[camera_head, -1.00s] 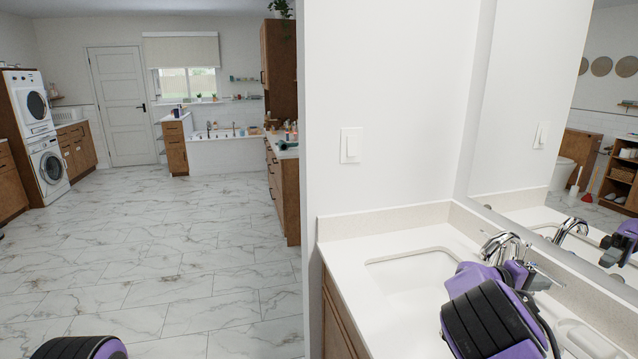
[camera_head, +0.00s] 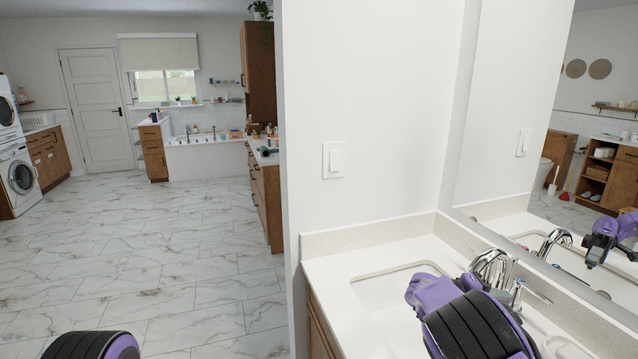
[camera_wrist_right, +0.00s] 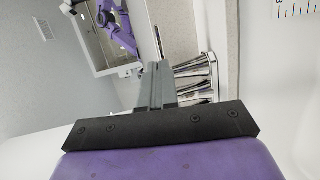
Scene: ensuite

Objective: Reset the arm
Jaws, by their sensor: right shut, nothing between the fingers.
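My right arm reaches over the sink counter in the head view, with its purple hand part (camera_head: 430,291) above the basin, left of the faucet. In the right wrist view my right gripper (camera_wrist_right: 158,72) has its two grey fingers together with nothing between them. The arm also shows in the mirror. Of my left arm, only a rounded black and purple part (camera_head: 92,346) shows at the bottom left of the head view; its gripper is out of view.
The chrome faucet (camera_head: 491,266) stands close beside my right arm; it also shows in the wrist view (camera_wrist_right: 196,78). The white sink basin (camera_head: 372,290) lies under the arm. The mirror (camera_head: 505,130) and wall (camera_head: 370,90) bound the counter. Marble floor (camera_head: 150,260) at left is open.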

